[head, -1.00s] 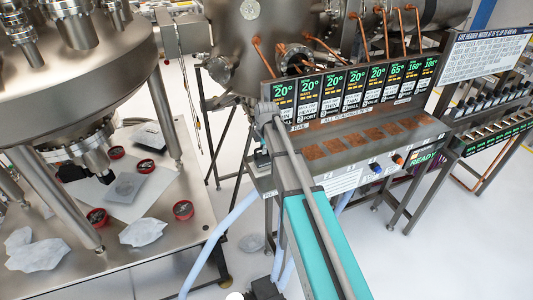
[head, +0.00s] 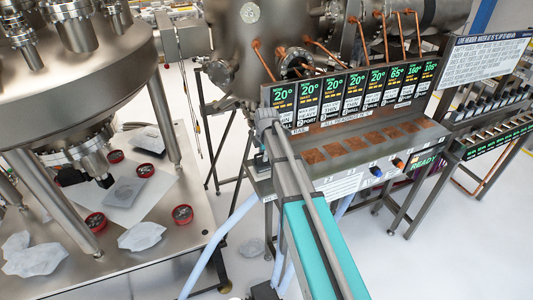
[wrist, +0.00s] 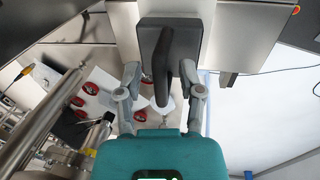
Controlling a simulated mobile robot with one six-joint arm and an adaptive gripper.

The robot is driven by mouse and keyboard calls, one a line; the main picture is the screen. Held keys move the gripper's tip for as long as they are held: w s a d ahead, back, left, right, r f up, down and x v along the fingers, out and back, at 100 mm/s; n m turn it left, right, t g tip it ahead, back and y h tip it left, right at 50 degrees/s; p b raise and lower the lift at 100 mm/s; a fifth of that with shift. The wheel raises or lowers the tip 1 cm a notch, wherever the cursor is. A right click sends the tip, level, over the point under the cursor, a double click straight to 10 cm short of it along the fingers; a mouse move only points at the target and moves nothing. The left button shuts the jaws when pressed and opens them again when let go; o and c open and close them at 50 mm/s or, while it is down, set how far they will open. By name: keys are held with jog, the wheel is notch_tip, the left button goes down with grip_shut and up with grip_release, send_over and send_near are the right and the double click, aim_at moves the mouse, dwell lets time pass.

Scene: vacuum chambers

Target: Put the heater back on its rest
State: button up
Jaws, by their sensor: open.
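In the wrist view a dark block with a long black handle (wrist: 162,65), which looks like the heater, sits against a grey metal face. My gripper (wrist: 160,78) is open, with one finger on each side of the handle. I cannot tell whether the fingers touch it. In the head view my arm reaches to the left end of the heater bench (head: 345,160), where my gripper and the block are mostly hidden behind the arm. I cannot tell which part is the rest, or whether the block is seated on it.
A row of temperature displays (head: 352,98) stands along the back of the bench, with copper pipes above. A steel table (head: 175,245) at left holds red-rimmed round items and wrapped pieces under a large chamber (head: 70,60). Pale hoses (head: 220,245) hang below the bench.

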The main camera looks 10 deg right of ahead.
aim_at(266, 167)
jog(key=shift+r, duration=0.2)
notch_tip(266, 167, up, 12)
jog(key=s+p, duration=0.2)
jog(key=p, duration=1)
jog(key=shift+d+f, duration=0.15)
jog(key=shift+d, duration=0.1)
dwell(0.5)
jog(key=shift+s, duration=0.1)
jog(key=s+m+g, duration=0.2)
jog(key=s+m, duration=1.8)
jog(key=s, duration=0.4)
jog(key=shift+s+d+f, duration=0.15)
jog(key=shift+d, duration=0.3)
